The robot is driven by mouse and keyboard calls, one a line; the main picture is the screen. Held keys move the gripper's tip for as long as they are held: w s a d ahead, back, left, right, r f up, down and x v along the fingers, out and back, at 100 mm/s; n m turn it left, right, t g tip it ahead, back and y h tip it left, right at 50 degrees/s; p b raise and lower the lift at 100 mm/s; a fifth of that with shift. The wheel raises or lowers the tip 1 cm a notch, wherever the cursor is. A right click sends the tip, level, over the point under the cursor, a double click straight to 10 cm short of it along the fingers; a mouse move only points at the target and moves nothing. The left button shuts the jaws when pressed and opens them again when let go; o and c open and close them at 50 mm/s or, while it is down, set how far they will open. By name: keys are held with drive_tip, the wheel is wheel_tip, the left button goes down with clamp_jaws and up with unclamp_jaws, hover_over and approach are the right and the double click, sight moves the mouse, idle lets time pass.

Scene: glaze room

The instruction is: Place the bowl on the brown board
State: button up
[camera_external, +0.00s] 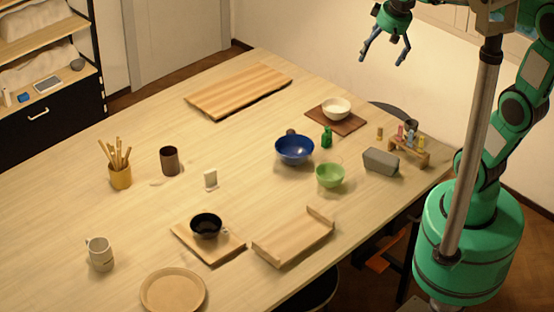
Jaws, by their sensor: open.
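My gripper (383,60) is open and empty, high at the top of the view, with its fingers pointing down. A small dark brown board (350,124) lies at the far right part of the table. A cream bowl (336,108) sits upright on it. A large blue bowl (294,150) stands on the table left of and nearer than that board. A light green bowl (330,176) stands just right of and nearer than the blue one. A black bowl (207,226) sits on a light wooden board (225,252) near the front.
A green bottle (326,138) stands between the blue bowl and the brown board. A grey block (381,161) and a small rack (408,152) with little bottles stand at the right. A large board (238,91), brush pot (120,177) and mug (101,254) stand elsewhere.

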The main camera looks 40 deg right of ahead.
drive_tip(key=s+a+f, duration=0.1)
drive_tip(key=s+a, duration=0.1)
drive_tip(key=s, duration=0.5)
drive_tip(key=s+a+f+n+t, duration=0.1)
drive_tip(key=s, duration=0.6)
drive_tip(key=shift+s+a+f, duration=0.3)
drive_tip(key=shift+a, duration=0.05)
wheel_tip(320, 180, down, 16)
drive_tip(key=b, duration=1.5)
drive_tip(key=shift+r+b, duration=0.15)
drive_tip(key=shift+b, duration=0.25)
